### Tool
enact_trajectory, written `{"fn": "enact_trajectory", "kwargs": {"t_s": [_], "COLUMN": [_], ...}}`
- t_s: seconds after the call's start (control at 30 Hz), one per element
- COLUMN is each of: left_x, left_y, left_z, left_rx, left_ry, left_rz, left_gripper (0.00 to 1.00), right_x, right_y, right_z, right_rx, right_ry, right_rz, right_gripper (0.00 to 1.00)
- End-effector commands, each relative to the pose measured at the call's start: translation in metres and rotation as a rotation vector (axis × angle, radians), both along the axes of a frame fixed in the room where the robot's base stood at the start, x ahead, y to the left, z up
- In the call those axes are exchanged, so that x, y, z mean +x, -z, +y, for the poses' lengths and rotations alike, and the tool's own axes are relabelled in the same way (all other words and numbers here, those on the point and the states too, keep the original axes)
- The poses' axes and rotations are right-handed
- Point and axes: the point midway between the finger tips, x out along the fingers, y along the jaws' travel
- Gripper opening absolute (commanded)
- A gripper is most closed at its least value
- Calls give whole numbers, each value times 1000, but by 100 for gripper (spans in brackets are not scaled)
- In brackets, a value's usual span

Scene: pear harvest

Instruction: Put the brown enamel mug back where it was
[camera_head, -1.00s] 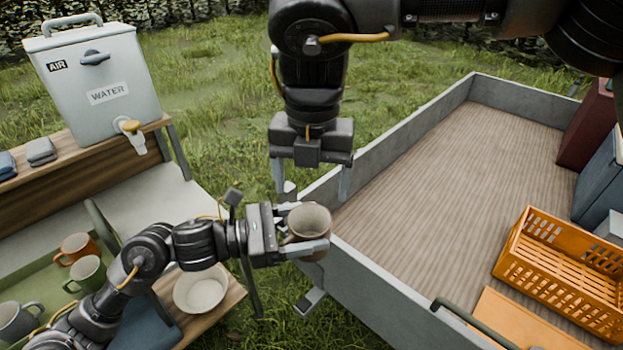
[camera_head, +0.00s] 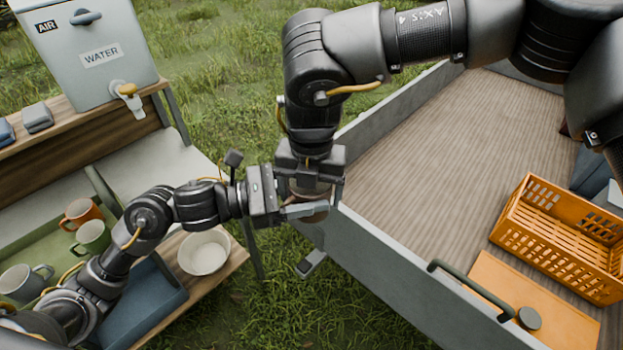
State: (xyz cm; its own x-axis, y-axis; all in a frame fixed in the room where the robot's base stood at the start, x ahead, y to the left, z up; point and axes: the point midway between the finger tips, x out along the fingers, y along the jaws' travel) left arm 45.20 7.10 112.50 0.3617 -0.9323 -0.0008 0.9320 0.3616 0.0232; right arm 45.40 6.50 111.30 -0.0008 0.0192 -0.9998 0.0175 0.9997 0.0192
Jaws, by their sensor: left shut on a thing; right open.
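The brown enamel mug (camera_head: 312,217) is held in my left gripper (camera_head: 303,206), above the gap between the bench and the trailer. Its upper part is largely hidden by my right gripper (camera_head: 311,192). My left gripper is shut on the mug from the left side. My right gripper is open and points down directly over the mug, with its fingers at the mug's sides; I cannot tell whether they touch it. On the green tray (camera_head: 42,243) at the left stand an orange mug (camera_head: 80,213), a green mug (camera_head: 93,237) and a grey mug (camera_head: 22,283).
A cream bowl (camera_head: 204,254) sits on the wooden bench (camera_head: 232,262). A water dispenser (camera_head: 90,55) stands on the shelf behind. The trailer (camera_head: 400,270) at right holds an orange crate (camera_head: 560,240). A blue thing (camera_head: 150,300) lies near my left arm.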

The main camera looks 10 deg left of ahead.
Motion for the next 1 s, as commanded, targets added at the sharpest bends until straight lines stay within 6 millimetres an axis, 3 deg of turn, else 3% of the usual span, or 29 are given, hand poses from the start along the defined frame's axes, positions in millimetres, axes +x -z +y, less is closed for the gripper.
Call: {"fn": "enact_trajectory", "kwargs": {"t_s": [0.27,0.57,0.6,0.7,0.77,1.0], "left_x": [0,0,0,0,0,0], "left_y": [-1,0,-1,0,0,0], "left_z": [0,0,0,0,0,0], "left_rx": [-1,-1,-1,-1,0,0], "left_ry": [0,0,0,0,0,0], "left_rz": [-1,0,-1,-1,0,0], "left_gripper": [43,43,74,87,94,95], "right_x": [0,0,0,0,0,0], "right_y": [2,2,1,1,1,1], "right_z": [0,0,0,0,0,0], "right_rx": [0,-1,0,0,0,0], "right_ry": [1,1,2,2,2,1], "right_rz": [0,-1,-1,-1,-1,-1], "right_gripper": [80,43,38,38,38,38]}}
